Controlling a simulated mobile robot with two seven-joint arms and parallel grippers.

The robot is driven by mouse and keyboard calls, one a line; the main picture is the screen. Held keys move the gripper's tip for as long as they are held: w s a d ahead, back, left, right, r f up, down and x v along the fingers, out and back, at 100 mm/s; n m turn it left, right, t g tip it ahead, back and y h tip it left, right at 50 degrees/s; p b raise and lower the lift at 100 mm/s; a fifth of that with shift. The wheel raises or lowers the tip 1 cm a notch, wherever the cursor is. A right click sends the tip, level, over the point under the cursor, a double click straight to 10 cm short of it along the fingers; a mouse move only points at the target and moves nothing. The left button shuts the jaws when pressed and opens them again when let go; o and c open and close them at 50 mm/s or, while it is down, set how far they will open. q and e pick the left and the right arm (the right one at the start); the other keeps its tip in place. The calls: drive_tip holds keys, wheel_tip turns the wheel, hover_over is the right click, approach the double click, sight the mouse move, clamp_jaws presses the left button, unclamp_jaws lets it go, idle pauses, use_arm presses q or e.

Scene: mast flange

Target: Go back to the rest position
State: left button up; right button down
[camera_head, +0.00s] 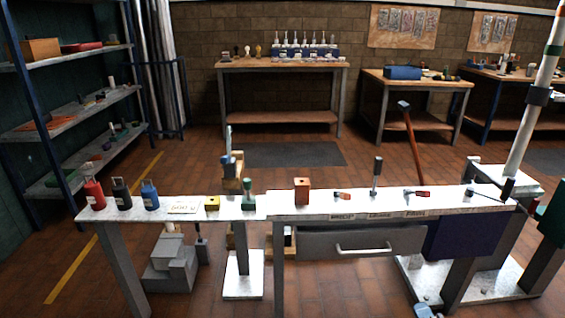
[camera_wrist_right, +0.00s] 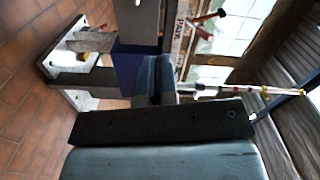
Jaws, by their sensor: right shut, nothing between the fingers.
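My right gripper (camera_head: 424,309) shows small at the bottom edge of the head view, low in front of the workbench and apart from it. In the right wrist view its dark fingers (camera_wrist_right: 158,79) are together, with nothing seen between them. My left gripper is not in the head view. The white mast (camera_head: 532,105), with dark and coloured bands, stands tilted at the right side of the bench.
The workbench (camera_head: 330,211) carries bottles at the left, a reddish-brown block (camera_head: 302,191) and several small tools. A drawer with a pale handle (camera_head: 363,250) sits under it. Shelves (camera_head: 75,118) stand at the left. Floor shows between the front bench and the back tables.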

drive_tip(key=s+a+r+n+g+y, duration=0.2)
drive_tip(key=s+a+r+n+y, duration=0.3)
drive_tip(key=s+a+r+n, duration=0.6)
drive_tip(key=s+a+r+n+g+y, duration=0.2)
drive_tip(key=s+a+r+n+y, duration=0.6)
drive_tip(key=s+n, duration=0.5)
drive_tip(key=w+a+r+m+t+h, duration=0.3)
drive_tip(key=a+r+m+t+h, duration=0.1)
drive_tip(key=m+h, duration=0.15)
use_arm(q)
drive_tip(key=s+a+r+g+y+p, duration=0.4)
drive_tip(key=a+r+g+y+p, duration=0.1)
drive_tip(key=p, duration=3.2)
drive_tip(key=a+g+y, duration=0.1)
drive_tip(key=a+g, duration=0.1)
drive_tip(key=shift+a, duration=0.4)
use_arm(e)
drive_tip(key=s+d+r+m+g+h, duration=0.1)
drive_tip(key=s+d+r+g+h, duration=0.2)
drive_tip(key=d+r+g+h, duration=0.2)
drive_tip(key=shift+s+d+g, duration=0.3)
drive_tip(key=shift+d+g, duration=0.6)
drive_tip(key=shift+d, duration=0.3)
